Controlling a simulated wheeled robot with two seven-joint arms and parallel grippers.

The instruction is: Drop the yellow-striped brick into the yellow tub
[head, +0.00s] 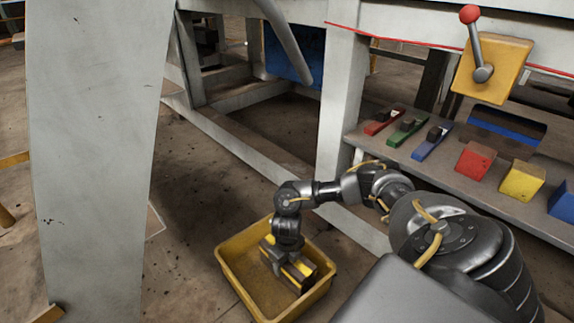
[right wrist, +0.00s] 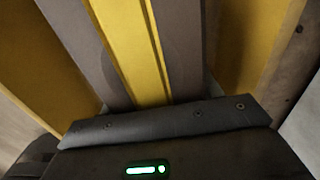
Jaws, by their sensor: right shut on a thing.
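The yellow tub (head: 232,262) stands on the floor at the lower middle of the head view. My right gripper (head: 286,264) points down over the tub and is shut on the yellow-striped brick (head: 300,274). The brick is brown-grey with a yellow stripe and appears within the tub's outline; I cannot tell whether it touches the tub's bottom. In the right wrist view the brick (right wrist: 145,45) fills the middle, with yellow tub surfaces (right wrist: 255,40) on both sides. The gripper's fingertips are hidden there. My left gripper is not in view.
A shelf (head: 440,170) at right holds red, green and blue pieces with dark tops, plus a red block (head: 475,160), a yellow block (head: 521,181) and a blue block (head: 563,203). A yellow box with a red-knobbed lever (head: 492,70) is above. A grey post (head: 95,150) stands at left.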

